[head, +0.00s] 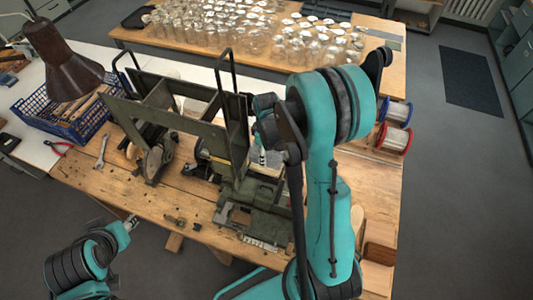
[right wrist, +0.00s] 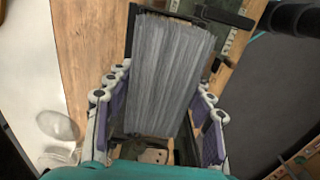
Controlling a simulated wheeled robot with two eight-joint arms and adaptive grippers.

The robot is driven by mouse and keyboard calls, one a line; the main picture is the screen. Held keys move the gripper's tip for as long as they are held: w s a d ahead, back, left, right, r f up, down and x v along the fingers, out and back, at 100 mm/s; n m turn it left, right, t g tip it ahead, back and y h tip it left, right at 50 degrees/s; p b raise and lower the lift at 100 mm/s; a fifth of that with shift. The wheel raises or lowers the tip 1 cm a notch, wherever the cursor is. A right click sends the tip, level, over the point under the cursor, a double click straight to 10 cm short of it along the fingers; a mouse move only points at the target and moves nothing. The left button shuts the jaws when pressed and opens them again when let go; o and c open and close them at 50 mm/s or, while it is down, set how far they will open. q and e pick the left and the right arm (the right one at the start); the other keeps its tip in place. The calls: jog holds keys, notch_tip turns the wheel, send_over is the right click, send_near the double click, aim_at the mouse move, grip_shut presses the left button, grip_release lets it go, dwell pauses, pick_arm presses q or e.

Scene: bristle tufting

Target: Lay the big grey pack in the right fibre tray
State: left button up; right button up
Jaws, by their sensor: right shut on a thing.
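The big grey pack (right wrist: 170,75), a block of straight grey fibres, fills the middle of the right wrist view. My right gripper (right wrist: 160,115) has a finger along each side and is shut on it. In the head view my right gripper (head: 262,158) is at the dark green tufting machine (head: 190,125), partly hidden behind my own arm. Dark green metal of the machine (right wrist: 228,15) shows past the pack's far end. I cannot make out the right fibre tray or whether the pack touches it. My left gripper (head: 131,222) is at the bench's front left edge, too small to judge.
A tall green frame stands left of my right gripper. A brown lamp (head: 70,62) and a blue crate (head: 65,110) are at the left. Glass jars (head: 250,32) crowd the back table. Wire spools (head: 394,125) stand at the right. A wrench (head: 102,152) lies on the bench.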

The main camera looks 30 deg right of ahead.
jog(key=shift+f+b, duration=0.55)
dwell(0.4)
jog(key=o, duration=1.7)
jog(key=shift+r, duration=0.1)
jog(key=shift+r+p, duration=2.6)
jog(key=shift+r, duration=1.35)
